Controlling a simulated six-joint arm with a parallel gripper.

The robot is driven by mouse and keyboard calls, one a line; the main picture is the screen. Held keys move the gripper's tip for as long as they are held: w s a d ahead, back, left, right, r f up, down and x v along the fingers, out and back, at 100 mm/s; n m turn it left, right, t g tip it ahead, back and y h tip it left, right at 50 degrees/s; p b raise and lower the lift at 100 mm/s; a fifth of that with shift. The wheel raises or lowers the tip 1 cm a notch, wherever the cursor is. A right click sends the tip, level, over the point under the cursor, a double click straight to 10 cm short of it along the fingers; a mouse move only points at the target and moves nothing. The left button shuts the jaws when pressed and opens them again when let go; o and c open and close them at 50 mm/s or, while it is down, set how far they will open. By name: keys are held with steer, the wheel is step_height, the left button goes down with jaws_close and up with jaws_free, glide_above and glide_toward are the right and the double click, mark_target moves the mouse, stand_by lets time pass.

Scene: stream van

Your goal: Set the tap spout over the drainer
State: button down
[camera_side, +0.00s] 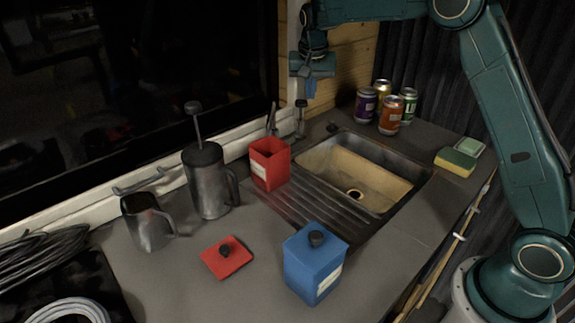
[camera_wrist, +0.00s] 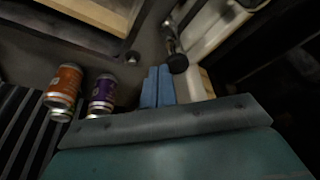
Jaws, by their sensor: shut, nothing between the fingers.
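The metal tap (camera_side: 300,120) stands at the back edge of the sink by the window. Where the spout ends is unclear. The ridged drainer (camera_side: 312,205) lies left of the sink bowl (camera_side: 352,170). My gripper (camera_side: 311,90) is above and beside the tap, with its blue fingers pointing down. In the wrist view the fingers (camera_wrist: 157,86) are together and empty, close to the tap but seemingly apart from it.
An open red canister (camera_side: 268,165) stands at the drainer's back left. Several cans (camera_side: 390,115) stand right of the tap. A blue canister (camera_side: 315,265), red lid (camera_side: 226,257), French press (camera_side: 207,185), metal jug (camera_side: 147,225) and sponge (camera_side: 455,162) are on the counter.

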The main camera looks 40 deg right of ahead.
steer(key=s+d+v, duration=0.1)
steer(key=v, duration=1.1)
steer(key=s+a+r+n+t, duration=0.15)
steer(key=s+r+n, duration=0.25)
steer(key=s, duration=0.9)
steer(key=s+a+f+n+y, duration=0.1)
steer(key=s+a+f, duration=0.1)
steer(key=s, duration=0.6)
steer(key=s+a+f+n+t, duration=0.1)
steer(key=s+a+f+n, duration=0.1)
steer(key=s, duration=0.6)
steer(key=shift+a+f+y, duration=0.25)
steer(key=shift+f+y, duration=0.05)
steer(key=shift+y, duration=0.1)
steer(key=s+a+f+n, duration=0.2)
steer(key=s+f, duration=0.3)
steer(key=s, duration=0.2)
steer(key=shift+y, duration=0.4)
